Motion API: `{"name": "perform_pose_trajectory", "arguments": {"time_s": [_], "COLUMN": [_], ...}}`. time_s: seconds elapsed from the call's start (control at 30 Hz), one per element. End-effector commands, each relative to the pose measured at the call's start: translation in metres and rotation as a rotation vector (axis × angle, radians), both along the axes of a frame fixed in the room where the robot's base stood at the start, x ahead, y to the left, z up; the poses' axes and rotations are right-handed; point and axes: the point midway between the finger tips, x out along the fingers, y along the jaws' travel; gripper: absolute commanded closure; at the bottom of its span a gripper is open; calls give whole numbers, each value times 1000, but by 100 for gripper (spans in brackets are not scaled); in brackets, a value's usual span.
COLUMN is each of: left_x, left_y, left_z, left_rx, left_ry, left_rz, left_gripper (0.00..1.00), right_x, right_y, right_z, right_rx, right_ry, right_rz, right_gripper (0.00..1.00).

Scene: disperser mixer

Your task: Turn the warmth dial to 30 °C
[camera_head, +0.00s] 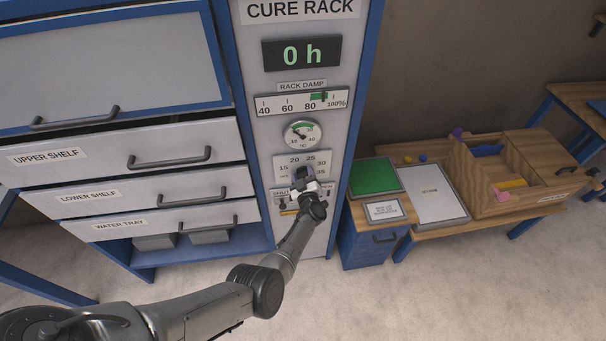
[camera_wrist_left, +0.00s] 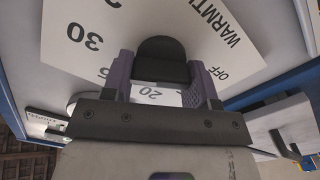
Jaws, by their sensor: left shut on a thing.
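The gripper also shows in the left wrist view (camera_wrist_left: 164,85). I cannot tell which mark the knob points to. In the head view the gripper hides most of the knob. My right gripper is not in view.
Above the dial are a round °C gauge (camera_head: 303,134), the rack damp scale (camera_head: 294,103) and a display (camera_head: 301,53) reading 0 h. Shelf drawers (camera_head: 128,185) with handles are at left. A bench with a green mat (camera_head: 373,177) and wooden crate (camera_head: 478,195) is at right.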

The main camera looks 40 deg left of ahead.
Motion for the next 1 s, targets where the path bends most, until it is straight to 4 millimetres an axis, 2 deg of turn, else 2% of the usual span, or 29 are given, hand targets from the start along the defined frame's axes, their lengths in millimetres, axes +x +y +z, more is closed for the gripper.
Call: {"name": "perform_pose_trajectory", "arguments": {"time_s": [0.3, 0.77, 0.8, 1.0], "left_x": [0, 0, 0, 0], "left_y": [0, 0, 0, 0], "left_z": [-1, -1, -1, -1], "left_rx": [55, 61, 61, 63], "left_ry": [65, 74, 74, 72], "left_rz": [-1, -1, -1, 0], "left_gripper": [70, 70, 46, 27], "right_x": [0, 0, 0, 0], "right_y": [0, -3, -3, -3], "right_z": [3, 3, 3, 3], "right_rx": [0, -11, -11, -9], "right_ry": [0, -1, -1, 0], "right_rz": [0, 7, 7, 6], "right_gripper": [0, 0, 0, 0]}}
